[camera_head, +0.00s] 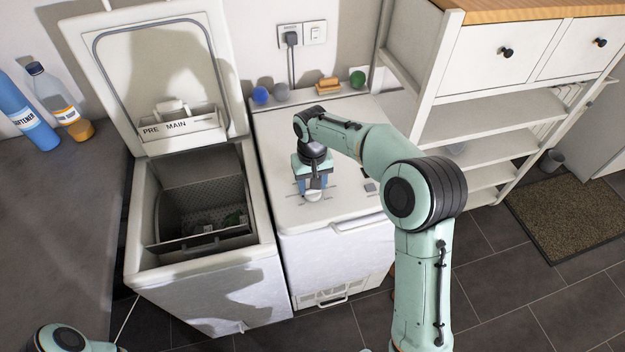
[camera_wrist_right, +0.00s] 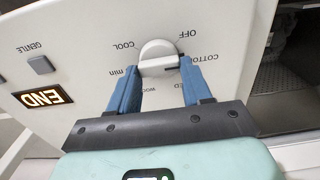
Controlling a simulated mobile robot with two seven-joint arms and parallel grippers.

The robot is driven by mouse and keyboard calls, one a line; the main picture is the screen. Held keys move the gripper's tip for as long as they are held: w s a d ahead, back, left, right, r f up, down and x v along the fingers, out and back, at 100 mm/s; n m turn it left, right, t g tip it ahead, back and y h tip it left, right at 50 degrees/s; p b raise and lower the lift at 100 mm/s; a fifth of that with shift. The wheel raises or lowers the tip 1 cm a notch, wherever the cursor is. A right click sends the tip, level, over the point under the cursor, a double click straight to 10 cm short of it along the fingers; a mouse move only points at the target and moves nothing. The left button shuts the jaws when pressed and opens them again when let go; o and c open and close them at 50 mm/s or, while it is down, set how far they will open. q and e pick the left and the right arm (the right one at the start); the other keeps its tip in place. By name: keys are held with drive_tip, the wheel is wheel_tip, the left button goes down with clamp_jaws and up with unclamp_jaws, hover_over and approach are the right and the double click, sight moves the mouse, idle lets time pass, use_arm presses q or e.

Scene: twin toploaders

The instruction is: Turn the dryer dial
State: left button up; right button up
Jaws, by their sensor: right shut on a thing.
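The dryer (camera_head: 345,204) is the closed white machine on the right of the pair. Its round white dial (camera_head: 313,195) sits on the top panel. In the right wrist view the dial (camera_wrist_right: 158,50) has a raised grip bar with a dark mark at its right end, near the COTTON label; OFF and COOL are printed around it. My right gripper (camera_head: 313,187) points down at the dial, and its blue fingers (camera_wrist_right: 160,75) are closed on the dial's two sides. My left gripper is outside the head view; only a piece of my left arm shows at the lower left.
The open washer (camera_head: 255,255) stands left of the dryer, its lid (camera_head: 215,50) raised. Coloured balls (camera_head: 260,95) and a brush (camera_head: 328,85) lie at the dryer's back edge. A lit END display (camera_wrist_right: 43,97) and a GENTLE button (camera_wrist_right: 41,65) are beside the dial. White shelving (camera_head: 480,125) stands at right.

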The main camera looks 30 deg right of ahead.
drive_tip(key=n+p, duration=0.1)
drive_tip(key=n, duration=0.2)
drive_tip(key=shift+r, duration=0.1)
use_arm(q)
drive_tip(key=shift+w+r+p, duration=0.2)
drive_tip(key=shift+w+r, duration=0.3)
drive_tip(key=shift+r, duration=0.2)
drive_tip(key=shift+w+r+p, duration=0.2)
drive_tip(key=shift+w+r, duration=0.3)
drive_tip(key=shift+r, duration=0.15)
use_arm(e)
drive_tip(key=shift+a+n, duration=0.15)
drive_tip(key=shift+n, duration=1.75)
drive_tip(key=o, duration=1.1)
drive_tip(key=shift+c, duration=0.2)
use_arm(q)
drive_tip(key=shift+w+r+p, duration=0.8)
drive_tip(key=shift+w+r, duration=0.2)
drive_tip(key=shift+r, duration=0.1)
use_arm(e)
wheel_tip(320, 180, up, 13)
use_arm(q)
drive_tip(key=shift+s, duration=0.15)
use_arm(e)
drive_tip(key=shift+s, duration=0.1)
